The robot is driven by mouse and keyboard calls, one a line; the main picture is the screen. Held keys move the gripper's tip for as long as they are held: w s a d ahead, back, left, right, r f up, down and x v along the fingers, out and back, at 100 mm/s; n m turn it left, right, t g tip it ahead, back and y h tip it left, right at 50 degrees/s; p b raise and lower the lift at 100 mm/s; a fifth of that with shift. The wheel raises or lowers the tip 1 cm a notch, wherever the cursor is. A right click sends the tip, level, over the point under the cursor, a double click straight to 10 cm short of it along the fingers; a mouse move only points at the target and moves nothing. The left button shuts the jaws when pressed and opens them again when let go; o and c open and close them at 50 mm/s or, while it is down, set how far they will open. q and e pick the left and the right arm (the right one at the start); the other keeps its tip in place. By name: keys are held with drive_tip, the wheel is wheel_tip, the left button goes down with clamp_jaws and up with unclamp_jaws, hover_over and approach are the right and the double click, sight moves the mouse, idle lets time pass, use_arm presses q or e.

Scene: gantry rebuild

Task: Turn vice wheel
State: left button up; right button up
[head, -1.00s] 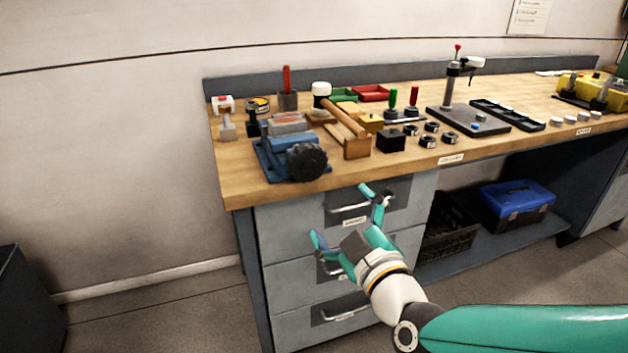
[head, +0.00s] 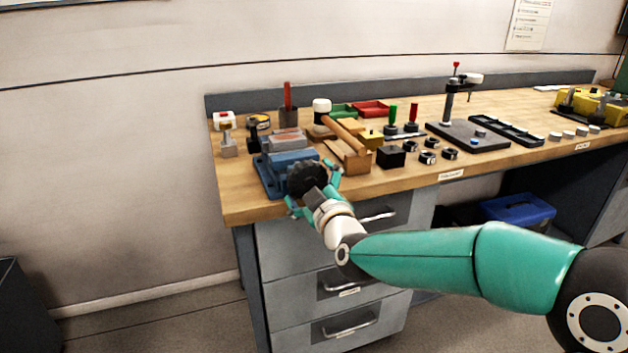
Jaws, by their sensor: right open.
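The blue vice (head: 277,172) stands at the left front of the wooden workbench. Its black knobbed wheel (head: 306,178) faces the front edge. My right gripper (head: 314,188) is at the wheel, with its teal fingers open, one on the lower left and one on the upper right of the wheel. I cannot tell whether the fingers touch the rim. The lower part of the wheel is partly hidden by the gripper. My left gripper is not in view.
A wooden mallet (head: 345,131) lies on a wooden block right of the vice. A black block (head: 391,156) and several dark rings lie further right. The bench's drawers (head: 345,290) are below my arm. The bench's left front corner (head: 240,208) is clear.

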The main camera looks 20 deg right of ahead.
drive_tip(key=shift+w, duration=0.3)
